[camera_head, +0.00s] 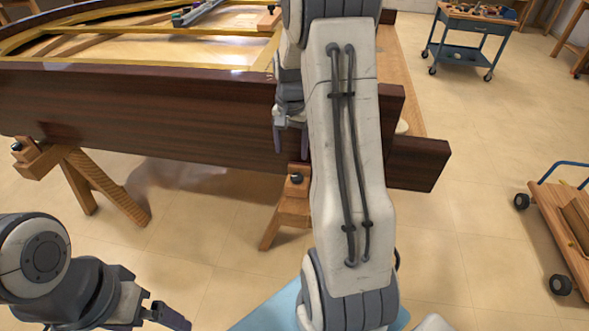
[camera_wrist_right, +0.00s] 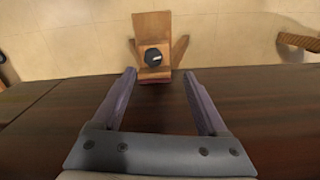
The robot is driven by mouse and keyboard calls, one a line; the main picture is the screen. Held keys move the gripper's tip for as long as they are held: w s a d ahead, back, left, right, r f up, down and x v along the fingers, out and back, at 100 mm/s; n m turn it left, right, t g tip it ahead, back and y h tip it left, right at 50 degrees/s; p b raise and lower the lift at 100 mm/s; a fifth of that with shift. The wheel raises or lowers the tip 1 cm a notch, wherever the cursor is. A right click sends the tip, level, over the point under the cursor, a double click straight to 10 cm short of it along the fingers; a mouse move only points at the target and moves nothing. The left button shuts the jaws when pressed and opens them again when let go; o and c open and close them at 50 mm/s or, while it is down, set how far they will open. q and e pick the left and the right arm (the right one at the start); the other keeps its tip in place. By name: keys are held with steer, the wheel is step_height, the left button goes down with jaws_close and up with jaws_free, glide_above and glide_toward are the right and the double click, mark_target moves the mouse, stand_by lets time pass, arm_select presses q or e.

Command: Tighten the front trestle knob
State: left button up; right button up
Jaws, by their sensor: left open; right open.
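A black knob (camera_head: 297,177) sits on the wooden trestle (camera_head: 291,210) under the piano's dark side, beside my right forearm. The right wrist view shows the same knob (camera_wrist_right: 153,57), round with a pale mark, on the wooden trestle block (camera_wrist_right: 152,26). My right gripper (camera_wrist_right: 159,73) is open and empty; its two fingers point toward the knob, which appears between and beyond their tips, apart from them. In the head view my right gripper (camera_head: 290,125) is partly hidden by my arm, above the knob. My left gripper (camera_head: 168,314) is open and empty at lower left.
The dark piano rim (camera_head: 150,115) spans the left and middle. A second trestle (camera_head: 88,180) with a black knob (camera_head: 17,147) stands left. A blue tool cart (camera_head: 475,35) and a wooden trolley (camera_head: 565,225) are at right. Open floor (camera_head: 450,250) lies between.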

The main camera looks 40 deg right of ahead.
mark_target(297, 176)
steer(key=shift+m, duration=0.3)
steer(key=f, duration=0.3)
steer(key=d+f+b, duration=0.1)
steer(key=f, duration=0.7)
steer(key=shift+s+d+b, duration=0.2)
steer(key=shift+d+b, duration=0.15)
steer(key=shift+d, duration=0.05)
